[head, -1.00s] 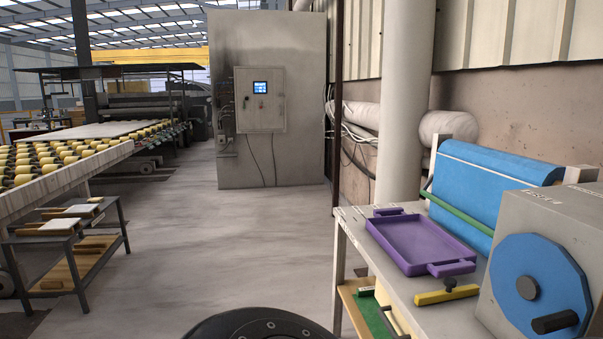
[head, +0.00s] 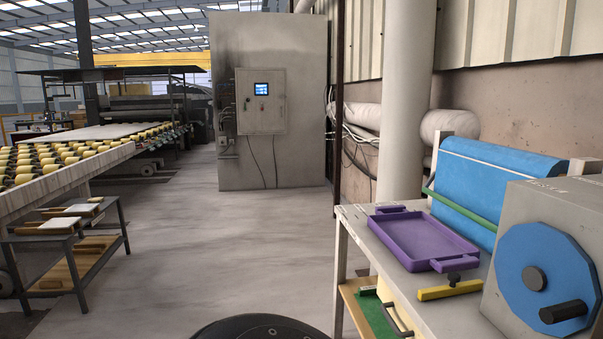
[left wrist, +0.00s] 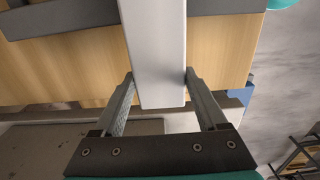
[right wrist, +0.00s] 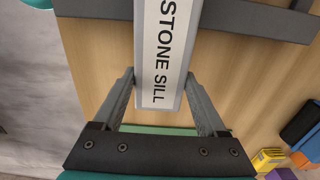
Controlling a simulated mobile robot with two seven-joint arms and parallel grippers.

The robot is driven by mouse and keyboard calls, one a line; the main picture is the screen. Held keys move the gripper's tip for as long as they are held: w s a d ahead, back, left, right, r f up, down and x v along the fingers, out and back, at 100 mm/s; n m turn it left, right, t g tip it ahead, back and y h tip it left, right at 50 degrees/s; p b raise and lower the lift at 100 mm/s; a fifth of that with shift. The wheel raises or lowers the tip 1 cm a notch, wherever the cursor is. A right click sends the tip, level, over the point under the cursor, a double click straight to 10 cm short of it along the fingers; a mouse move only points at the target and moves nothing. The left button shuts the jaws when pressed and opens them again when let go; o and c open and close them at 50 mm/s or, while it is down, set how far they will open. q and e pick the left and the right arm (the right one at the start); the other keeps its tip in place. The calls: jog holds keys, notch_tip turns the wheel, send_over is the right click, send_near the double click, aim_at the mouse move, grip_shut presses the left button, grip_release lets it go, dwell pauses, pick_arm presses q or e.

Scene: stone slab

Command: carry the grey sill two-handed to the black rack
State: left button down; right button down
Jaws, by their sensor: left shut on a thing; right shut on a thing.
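The grey sill (left wrist: 160,55) is a long pale bar. In the right wrist view it also shows (right wrist: 166,90), lettered STONE SILL. My left gripper (left wrist: 157,85) has a finger on each side of one end. My right gripper (right wrist: 165,85) is shut on the other end in the same way. Dark grey bars (left wrist: 228,6) cross behind the sill in the left wrist view, and similar ones show in the right wrist view (right wrist: 262,24). They may be the black rack; I cannot tell if the sill touches them. The head view shows neither gripper nor the sill.
A wooden surface (right wrist: 235,75) lies beneath the sill. The head view shows a bench with a purple tray (head: 425,242) and yellow bar (head: 450,290) at right, a roller conveyor (head: 75,172) at left, and a grey cabinet (head: 298,155) ahead. The floor (head: 215,240) between is clear.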

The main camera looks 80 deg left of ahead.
pick_arm(q)
jog(key=shift+w, duration=0.1)
pick_arm(e)
jog(key=shift+f, duration=0.1)
pick_arm(q)
jog(key=shift+c, duration=1.9)
grip_release()
jog(key=shift+f, duration=0.15)
pick_arm(e)
jog(key=shift+f, duration=0.1)
pick_arm(q)
jog(key=shift+o, duration=1.9)
jog(key=shift+s+f, duration=0.2)
pick_arm(e)
jog(key=shift+c, duration=1.7)
grip_release()
pick_arm(q)
jog(key=shift+r, duration=0.1)
pick_arm(e)
jog(key=o, duration=0.3)
jog(key=shift+s, duration=0.1)
jog(key=shift+o, duration=0.2)
pick_arm(q)
jog(key=shift+r, duration=0.15)
